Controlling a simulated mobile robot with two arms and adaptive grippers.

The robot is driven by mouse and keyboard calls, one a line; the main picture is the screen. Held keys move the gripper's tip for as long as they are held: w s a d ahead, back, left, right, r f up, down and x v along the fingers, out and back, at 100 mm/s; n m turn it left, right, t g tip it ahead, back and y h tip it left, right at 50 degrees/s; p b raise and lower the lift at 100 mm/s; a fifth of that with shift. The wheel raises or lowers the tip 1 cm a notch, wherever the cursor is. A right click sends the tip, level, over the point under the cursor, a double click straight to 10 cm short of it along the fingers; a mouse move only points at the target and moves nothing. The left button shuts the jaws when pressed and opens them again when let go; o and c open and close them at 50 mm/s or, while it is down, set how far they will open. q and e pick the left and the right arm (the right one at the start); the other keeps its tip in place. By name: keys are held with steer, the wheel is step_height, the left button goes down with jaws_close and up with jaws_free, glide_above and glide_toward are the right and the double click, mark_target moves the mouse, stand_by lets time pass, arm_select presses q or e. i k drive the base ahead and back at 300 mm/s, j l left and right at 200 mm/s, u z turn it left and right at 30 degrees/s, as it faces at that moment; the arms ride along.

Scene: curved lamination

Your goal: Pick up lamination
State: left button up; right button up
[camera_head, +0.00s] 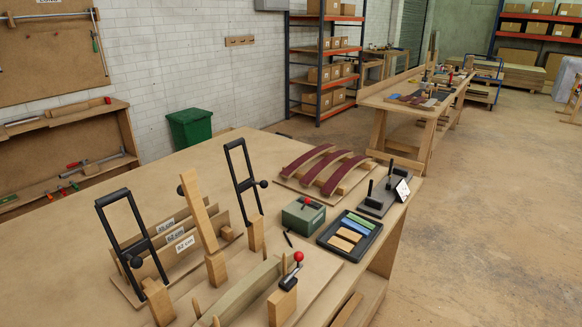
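Several dark red curved laminations lie side by side on a wooden board at the back right of the near table; one is the middle curved lamination (328,168). They arch upward and rest on small wooden blocks. A pale greenish wooden strip (240,293) lies in a wooden fixture at the table's front, next to a block with a red-knobbed lever (298,258). Thin upright boards with length labels (184,243) stand at the left between two tall black frames (130,235). Neither of my grippers shows in this view.
A green box (303,215) with a red knob, a black tray (350,235) of coloured pieces and a grey plate with black posts (384,196) stand at the table's right. The table's back left (140,185) is clear. Another workbench (420,98) stands behind.

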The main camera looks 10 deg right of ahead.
mark_target(329, 188)
steer(key=i+l+u, duration=0.1)
steer(key=l+u, duration=0.3)
steer(key=i+l+u, duration=0.1)
steer(key=l+u, duration=0.65)
steer(key=k+l+u, duration=0.1)
steer(key=l+u, duration=0.3)
steer(key=l, duration=0.15)
